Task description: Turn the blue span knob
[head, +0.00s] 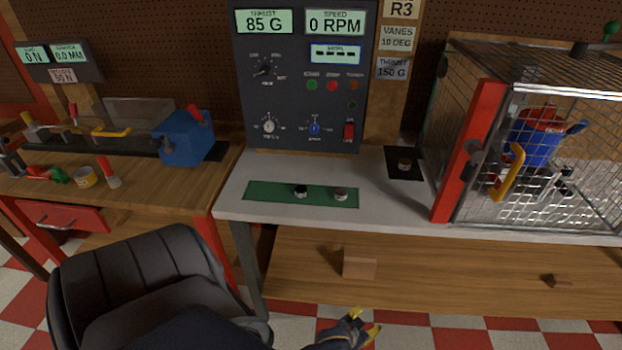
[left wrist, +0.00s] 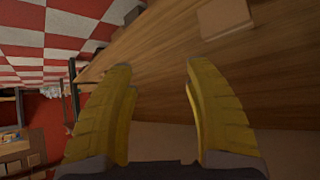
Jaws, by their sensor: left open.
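The blue span knob (head: 314,129) is at the lower middle of the dark control panel (head: 290,100), to the right of a white knob (head: 269,127) and left of a red switch. Its pointer looks roughly upright. My left gripper (head: 365,324) is low in the head view, in front of and below the bench, far from the knob. In the left wrist view its two yellow fingers (left wrist: 160,95) are apart with nothing between them. The knob does not show in the left wrist view. My right gripper is in neither view.
The white bench top (head: 230,200) under the panel holds a green mat (head: 260,193) with two small weights. A wire cage (head: 540,160) with a red post stands at the right. A dark chair (head: 140,275) stands at the lower left. A wooden shelf (head: 430,270) lies below the bench.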

